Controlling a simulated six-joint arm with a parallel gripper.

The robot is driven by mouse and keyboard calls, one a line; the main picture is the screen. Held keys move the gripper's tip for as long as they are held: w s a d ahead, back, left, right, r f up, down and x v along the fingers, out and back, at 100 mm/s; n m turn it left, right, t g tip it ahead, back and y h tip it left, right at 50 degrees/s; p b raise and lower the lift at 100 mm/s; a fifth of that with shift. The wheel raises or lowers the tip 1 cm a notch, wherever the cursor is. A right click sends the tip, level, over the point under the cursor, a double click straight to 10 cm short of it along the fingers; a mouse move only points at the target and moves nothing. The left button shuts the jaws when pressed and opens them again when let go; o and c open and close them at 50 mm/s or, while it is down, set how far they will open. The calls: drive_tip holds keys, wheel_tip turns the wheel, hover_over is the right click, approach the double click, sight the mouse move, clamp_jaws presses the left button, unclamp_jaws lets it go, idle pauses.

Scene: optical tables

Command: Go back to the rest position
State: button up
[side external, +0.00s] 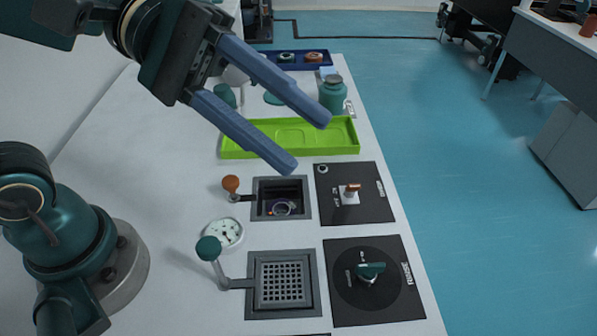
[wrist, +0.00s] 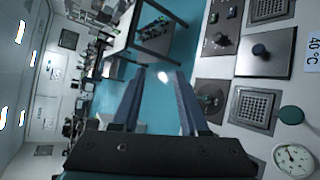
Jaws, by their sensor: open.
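My gripper (side external: 308,143) is raised above the white table in the side external view. Its two blue-grey fingers are spread apart with nothing between them. They point down and to the right, in front of the bright green tray (side external: 233,146) as seen from this camera. In the wrist view the fingers of my gripper (wrist: 160,72) are also apart and empty. That view looks sideways across the room, with the table along its right side. No marker for a rest position shows in either view.
The table holds an open square well (side external: 282,198), a grated well (side external: 283,283), black panels with knobs (side external: 356,207), a white dial (side external: 224,233) and a teal jar (side external: 332,94). A blue tray (side external: 318,59) lies at the far end. The air around my gripper looks clear.

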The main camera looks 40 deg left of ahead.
drive_tip(key=s+a+f+m+t+y, duration=0.1)
drive_tip(key=a+f+m+y, duration=0.2)
drive_tip(key=a+y, duration=0.3)
drive_tip(key=s+a+f+m+t+y, duration=0.1)
drive_tip(key=a+f+m+y, duration=0.3)
drive_tip(key=a, duration=0.7)
wheel_tip(320, 180, down, 2)
drive_tip(key=t+y, duration=0.1)
drive_tip(key=y, duration=0.2)
drive_tip(key=shift+s+a, duration=0.25)
drive_tip(key=shift+s, duration=0.15)
